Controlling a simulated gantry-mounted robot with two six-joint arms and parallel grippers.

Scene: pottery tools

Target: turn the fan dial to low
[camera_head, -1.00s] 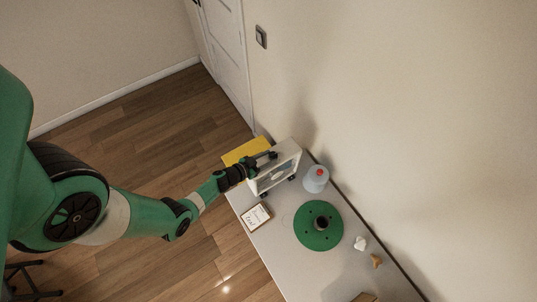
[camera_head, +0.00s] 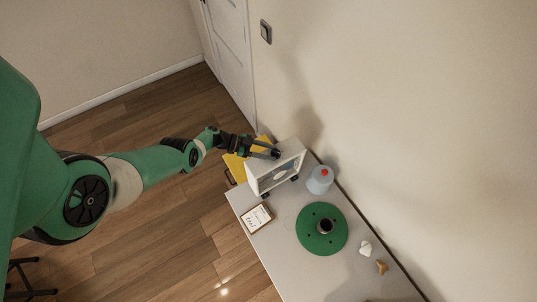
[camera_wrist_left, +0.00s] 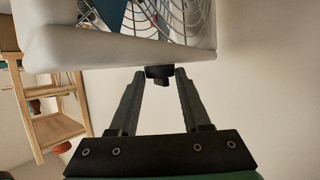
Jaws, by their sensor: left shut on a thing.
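The fan (camera_head: 285,152) is a white box with a grille, standing at the far end of the grey table. Its white housing (camera_wrist_left: 95,45) and wire grille fill the top of the left wrist view. The fan dial (camera_wrist_left: 159,73) is a small dark knob on the housing, between the fingertips of my left gripper (camera_wrist_left: 158,75). The left gripper is shut on the dial. In the head view, my left gripper (camera_head: 270,150) reaches over the fan's top edge from the left, and the dial is hidden there. My right gripper is not in view.
A green disc (camera_head: 308,238), a small framed card (camera_head: 256,218) and small white and tan pieces lie on the table. A yellow item (camera_head: 235,168) is behind the fan. A wooden shelf (camera_wrist_left: 45,90) shows left.

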